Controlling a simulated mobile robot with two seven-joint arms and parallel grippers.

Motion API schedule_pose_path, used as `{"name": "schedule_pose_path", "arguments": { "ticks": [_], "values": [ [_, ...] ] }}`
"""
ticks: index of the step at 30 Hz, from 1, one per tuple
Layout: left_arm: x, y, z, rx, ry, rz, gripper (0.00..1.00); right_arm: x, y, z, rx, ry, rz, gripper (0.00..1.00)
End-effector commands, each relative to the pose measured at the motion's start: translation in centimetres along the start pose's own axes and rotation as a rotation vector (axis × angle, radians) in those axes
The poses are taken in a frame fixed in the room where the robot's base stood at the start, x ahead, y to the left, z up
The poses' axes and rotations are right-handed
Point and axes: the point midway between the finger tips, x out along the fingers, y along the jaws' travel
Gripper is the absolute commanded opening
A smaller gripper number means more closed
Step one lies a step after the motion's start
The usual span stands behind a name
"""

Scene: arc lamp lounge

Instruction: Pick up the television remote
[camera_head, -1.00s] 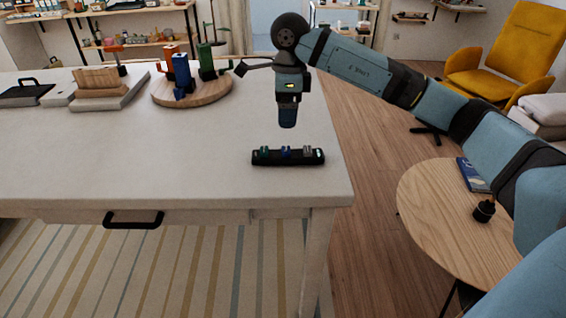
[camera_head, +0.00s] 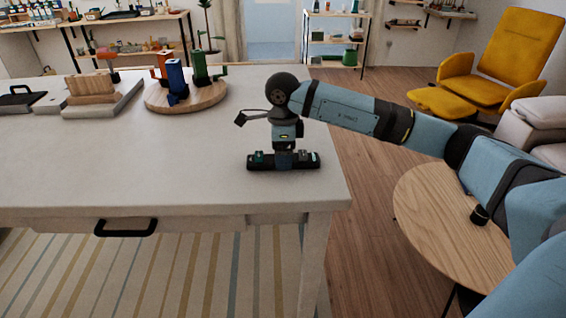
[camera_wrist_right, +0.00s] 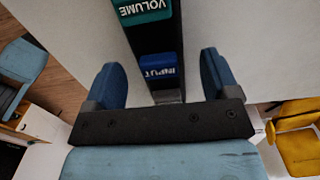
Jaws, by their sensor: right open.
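The television remote (camera_head: 307,162) is a long black bar lying on the white table near its right front corner. It carries teal, blue and grey buttons. In the right wrist view the remote (camera_wrist_right: 152,38) runs down from the top edge, with a teal VOLUME button and a blue INPUT button. My right gripper (camera_head: 284,157) points down over the remote's middle and hides part of it. In the right wrist view the gripper (camera_wrist_right: 160,78) is open, with one blue finger on each side of the remote and gaps between. My left gripper is out of view.
A round wooden board (camera_head: 213,97) with orange, blue and green pieces stands farther back on the table (camera_head: 130,175). A tray with wooden blocks (camera_head: 97,93) is at the left. A round side table (camera_head: 430,215) is at the right. The table around the remote is clear.

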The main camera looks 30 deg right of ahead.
Motion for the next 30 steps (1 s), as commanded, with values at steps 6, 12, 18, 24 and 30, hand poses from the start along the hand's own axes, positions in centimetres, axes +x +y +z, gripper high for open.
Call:
{"name": "schedule_pose_path", "arguments": {
  "ticks": [6,12,18,24,30],
  "values": [
    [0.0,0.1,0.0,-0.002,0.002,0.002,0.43,1.7,0.0,-0.1,0.001,0.000,-0.001,0.81],
    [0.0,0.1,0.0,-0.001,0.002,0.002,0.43,1.6,0.0,-0.1,0.001,0.000,-0.001,0.65],
    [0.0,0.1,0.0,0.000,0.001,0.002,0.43,1.6,0.0,-0.1,0.001,0.000,-0.001,0.23],
    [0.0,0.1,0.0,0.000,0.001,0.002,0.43,1.6,0.0,-0.1,0.001,0.000,-0.001,0.23],
    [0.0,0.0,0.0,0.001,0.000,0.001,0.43,0.7,-0.1,-0.1,0.001,-0.001,-0.002,0.23]
  ]
}}
